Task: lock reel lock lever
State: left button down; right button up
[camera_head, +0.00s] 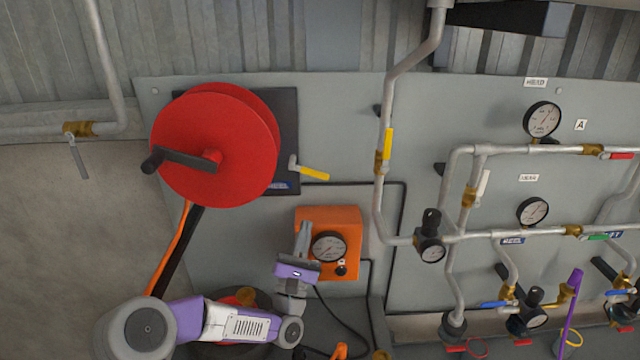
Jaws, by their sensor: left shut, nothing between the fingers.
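The red reel (205,150) with its dark crank handle (180,158) is mounted on a dark plate at the upper left of the grey panel. The lever with a yellow grip (314,173) sticks out to the right from a pale pivot at the reel's right side, its grip sloping slightly down. My left gripper (304,230) points up in front of the left side of the orange gauge box (348,215). It is shut and empty, below the lever and apart from it. My right gripper is not in view.
A pipe with a yellow valve handle (388,143) runs down right of the lever. Gauges, pipes and coloured valve handles fill the panel's right side. A black line (345,184) runs right from near the lever.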

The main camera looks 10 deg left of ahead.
aim_at(315, 174)
pick_arm(q)
jog(key=x, duration=0.4)
jog(key=p+x, duration=0.1)
jog(key=x, duration=0.4)
jog(key=shift+r, duration=0.5)
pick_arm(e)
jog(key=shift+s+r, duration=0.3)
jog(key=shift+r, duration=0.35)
